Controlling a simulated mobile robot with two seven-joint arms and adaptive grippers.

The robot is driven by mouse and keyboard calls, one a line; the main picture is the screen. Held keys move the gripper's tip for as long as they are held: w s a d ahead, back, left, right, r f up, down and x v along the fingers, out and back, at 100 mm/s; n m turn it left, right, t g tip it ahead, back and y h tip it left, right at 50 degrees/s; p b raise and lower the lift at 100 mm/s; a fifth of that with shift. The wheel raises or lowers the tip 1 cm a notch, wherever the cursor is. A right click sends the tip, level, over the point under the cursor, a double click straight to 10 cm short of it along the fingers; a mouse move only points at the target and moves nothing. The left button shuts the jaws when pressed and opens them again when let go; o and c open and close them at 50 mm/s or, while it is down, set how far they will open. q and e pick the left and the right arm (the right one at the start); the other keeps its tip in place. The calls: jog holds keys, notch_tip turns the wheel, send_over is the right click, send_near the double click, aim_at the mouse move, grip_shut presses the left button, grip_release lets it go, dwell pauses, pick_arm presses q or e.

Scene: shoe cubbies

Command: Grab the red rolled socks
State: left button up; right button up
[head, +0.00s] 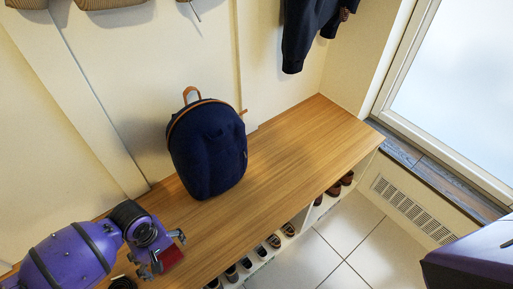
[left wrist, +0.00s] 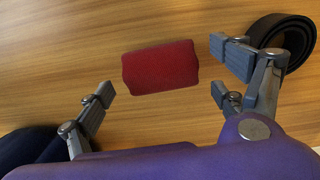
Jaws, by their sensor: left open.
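The red rolled socks (left wrist: 160,67) lie on the wooden bench top in the left wrist view, a small dark red bundle. They also show in the head view (head: 172,258), partly hidden by my gripper. My left gripper (left wrist: 163,92) is open and empty, with its fingers spread to either side of the socks. The socks sit slightly beyond the line between the lower fingertips. In the head view my left gripper (head: 165,254) is low over the near left part of the bench. My right gripper is out of view.
A dark blue backpack (head: 208,150) stands on the bench (head: 285,140) against the wall. A coiled black belt (left wrist: 298,32) lies close to my right-hand fingers in the wrist view. Shoes (head: 274,241) sit in cubbies below. The bench's far right end is clear.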

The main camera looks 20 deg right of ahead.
aim_at(164, 254)
pick_arm(q)
jog(key=shift+w+a+f+b, duration=0.1)
jog(key=shift+f+b, duration=0.25)
jog(key=shift+f, duration=1.2)
jog(key=shift+c, duration=0.5)
jog(key=c, duration=1.1)
jog(key=shift+r, duration=0.1)
